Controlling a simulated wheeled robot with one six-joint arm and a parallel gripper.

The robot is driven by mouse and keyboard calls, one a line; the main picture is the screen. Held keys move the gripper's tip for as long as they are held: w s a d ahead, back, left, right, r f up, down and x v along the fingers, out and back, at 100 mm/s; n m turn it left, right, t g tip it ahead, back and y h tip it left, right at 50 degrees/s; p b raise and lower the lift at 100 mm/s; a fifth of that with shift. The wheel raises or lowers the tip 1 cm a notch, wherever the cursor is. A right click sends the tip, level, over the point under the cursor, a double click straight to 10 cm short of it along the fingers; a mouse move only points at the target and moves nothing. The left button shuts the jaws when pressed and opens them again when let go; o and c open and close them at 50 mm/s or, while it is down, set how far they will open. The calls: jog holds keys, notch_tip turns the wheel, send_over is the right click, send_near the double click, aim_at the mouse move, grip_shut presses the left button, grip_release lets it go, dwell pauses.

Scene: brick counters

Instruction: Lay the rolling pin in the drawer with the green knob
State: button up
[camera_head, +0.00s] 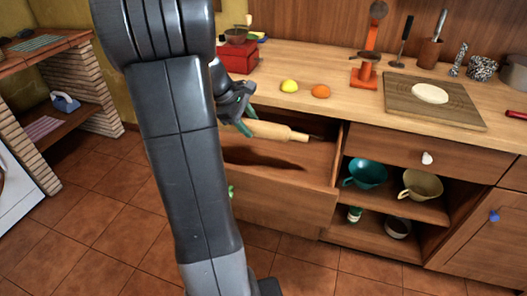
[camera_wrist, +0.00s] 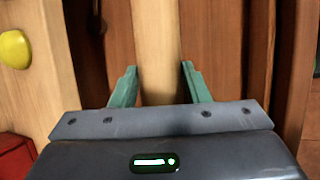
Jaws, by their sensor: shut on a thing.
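The wooden rolling pin (camera_head: 276,131) is held level over the open drawer (camera_head: 285,190), below the counter top. My gripper (camera_head: 243,117) is shut on it near its left end in the head view. In the wrist view my gripper (camera_wrist: 158,88) has its green fingers on both sides of the pale rolling pin (camera_wrist: 157,45). The drawer is pulled out, and a dark shadow lies on its floor. The green knob (camera_head: 231,191) shows just beside my arm, which hides much of the drawer's left side.
The counter top (camera_head: 330,75) is close behind the pin. A lemon (camera_head: 290,86) and an orange (camera_head: 321,91) lie near its edge. A closed drawer with a white knob (camera_head: 427,158) and open shelves with bowls (camera_head: 367,173) stand to the right.

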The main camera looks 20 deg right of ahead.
notch_tip(320, 180, down, 3)
jog(key=shift+f+b, duration=0.2)
jog(key=shift+b, duration=0.7)
notch_tip(320, 180, down, 10)
jog(key=shift+r+b, duration=0.25)
jog(key=shift+b, duration=1)
jog(key=shift+f, duration=0.2)
jog(key=o, duration=1.2)
jog(key=shift+o, duration=0.2)
jog(key=shift+r, duration=0.15)
